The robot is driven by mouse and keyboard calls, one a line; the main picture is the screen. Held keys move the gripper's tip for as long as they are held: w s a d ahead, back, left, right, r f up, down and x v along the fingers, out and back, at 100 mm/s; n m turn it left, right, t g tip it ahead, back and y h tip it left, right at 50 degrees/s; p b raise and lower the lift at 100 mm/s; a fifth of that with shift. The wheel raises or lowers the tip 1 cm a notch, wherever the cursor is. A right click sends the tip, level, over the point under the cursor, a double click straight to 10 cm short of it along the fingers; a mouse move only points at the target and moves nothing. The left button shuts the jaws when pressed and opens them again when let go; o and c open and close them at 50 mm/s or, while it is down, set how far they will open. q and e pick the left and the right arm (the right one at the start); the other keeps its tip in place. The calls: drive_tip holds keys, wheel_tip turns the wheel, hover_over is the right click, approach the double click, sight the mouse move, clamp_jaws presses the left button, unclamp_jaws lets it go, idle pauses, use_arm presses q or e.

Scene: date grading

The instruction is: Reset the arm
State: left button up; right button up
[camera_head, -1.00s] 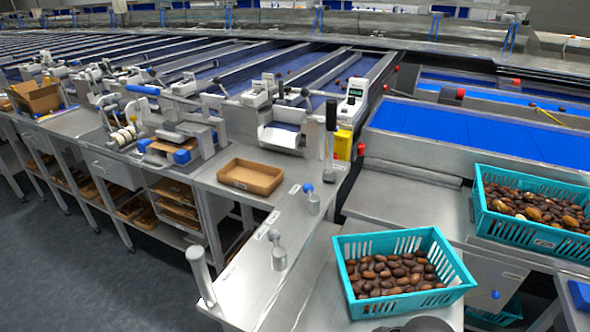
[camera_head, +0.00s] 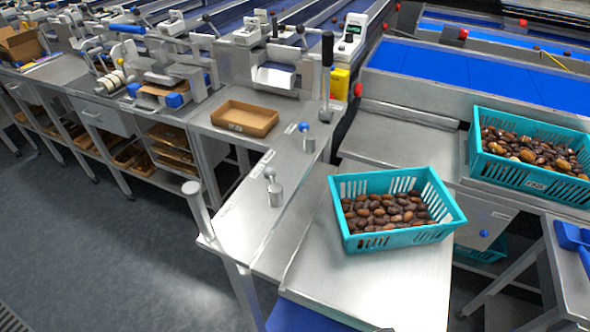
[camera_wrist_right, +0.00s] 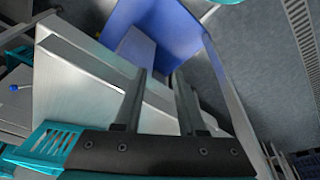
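My right gripper (camera_wrist_right: 161,76) shows in the right wrist view. Its two dark fingers stand apart, with nothing visible between them. Neither gripper is in the head view, and my left gripper shows nowhere. A teal crate of brown dates (camera_head: 343,183) stands on the metal table in the head view. Part of a teal crate (camera_wrist_right: 42,143) also shows at the lower left of the right wrist view, beside the gripper.
A second teal crate (camera_head: 475,150) with dates stands at the right. A shallow brown tray (camera_head: 245,128) lies on the bench. A blue conveyor belt (camera_head: 470,75) runs behind. The metal table (camera_head: 385,290) is bare in front of the near crate. Dark floor lies at the left.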

drive_tip(key=s+d+f+g+b, duration=0.1)
drive_tip(key=s+f, duration=0.8)
drive_tip(key=f, duration=0.5)
drive_tip(key=s+d+f+g+b, duration=0.1)
drive_tip(key=s+d+f, duration=0.1)
drive_tip(key=s+f, duration=0.7)
wheel_tip(320, 180, down, 5)
drive_tip(key=shift+s+r, duration=0.15)
drive_tip(key=shift+s, duration=0.05)
